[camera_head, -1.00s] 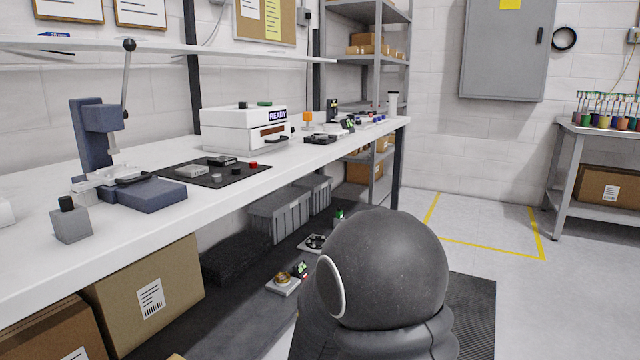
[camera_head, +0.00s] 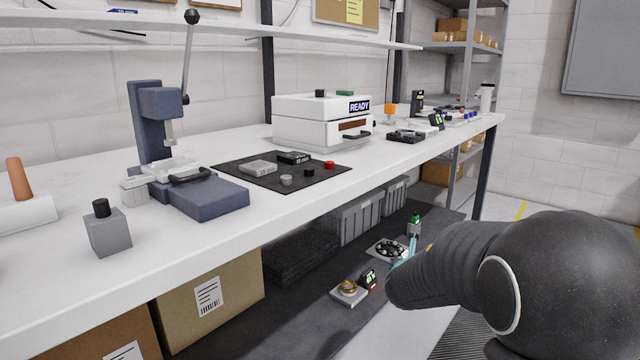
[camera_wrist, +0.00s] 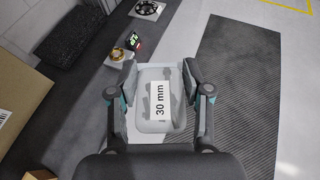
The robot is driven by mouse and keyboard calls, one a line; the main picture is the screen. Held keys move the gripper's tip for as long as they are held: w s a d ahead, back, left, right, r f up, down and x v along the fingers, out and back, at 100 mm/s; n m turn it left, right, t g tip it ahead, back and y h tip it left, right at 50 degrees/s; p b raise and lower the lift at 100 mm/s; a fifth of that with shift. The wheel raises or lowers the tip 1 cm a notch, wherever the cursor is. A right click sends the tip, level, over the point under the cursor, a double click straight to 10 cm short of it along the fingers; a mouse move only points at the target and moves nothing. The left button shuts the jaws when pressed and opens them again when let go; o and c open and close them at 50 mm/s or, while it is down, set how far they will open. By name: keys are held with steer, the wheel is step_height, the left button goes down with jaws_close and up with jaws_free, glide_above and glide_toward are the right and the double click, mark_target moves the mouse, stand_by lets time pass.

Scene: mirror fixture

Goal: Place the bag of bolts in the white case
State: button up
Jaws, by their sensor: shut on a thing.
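A translucent bag (camera_wrist: 178,108) with a white "30 mm" label and dark, blurry bolt shapes inside shows in the wrist view. My gripper (camera_wrist: 160,72) is shut on it, with one finger at each side. In the head view my gripper (camera_head: 404,262) is partly hidden by my arm, low in front of the bench, and I cannot make out the bag there. A white box-like case (camera_head: 318,122) with a "READY" display and a black front handle stands on the bench, its top closed. I cannot tell whether it is the task's white case.
The white bench (camera_head: 240,222) carries a blue lever press (camera_head: 160,110), a dark mat (camera_head: 235,172) with small parts, and a grey block (camera_head: 107,232). Cardboard boxes (camera_head: 190,310) and grey bins (camera_head: 362,218) stand beneath. Small devices (camera_head: 348,292) lie on the low dark surface.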

steer(key=w+a+r+n+y, duration=0.1)
steer(key=a+r+n+y, duration=0.15)
steer(key=r, duration=0.85)
steer(key=w+a+r+n+y, duration=0.1)
steer(key=a+r+n+y, duration=0.2)
steer(key=r, duration=0.9)
steer(key=s+a+r+n+g+y+b, duration=0.1)
steer(key=s+a+r+n+g+y, duration=0.1)
steer(key=s+a+r+n+y, duration=0.45)
steer(key=s+a+r+n+g+y, duration=0.1)
steer(key=s+a+r+g+y, duration=0.15)
steer(key=s+r, duration=0.5)
steer(key=shift+h, duration=0.25)
steer(key=w+a+f, duration=0.2)
steer(key=w, duration=0.1)
steer(key=w+a+f, duration=0.1)
steer(key=w+a, duration=0.1)
steer(key=w, duration=0.2)
steer(key=w+a+f, duration=0.2)
steer(key=w+a, duration=0.1)
steer(key=shift+w+a+f, duration=0.1)
steer(key=shift+w+f, duration=0.05)
steer(key=shift+f, duration=0.2)
steer(key=shift+f+b, duration=0.6)
steer(key=shift+f, duration=1.4)
steer(key=shift+f, duration=0.2)
steer(key=o, duration=1.2)
steer(key=shift+c, duration=0.2)
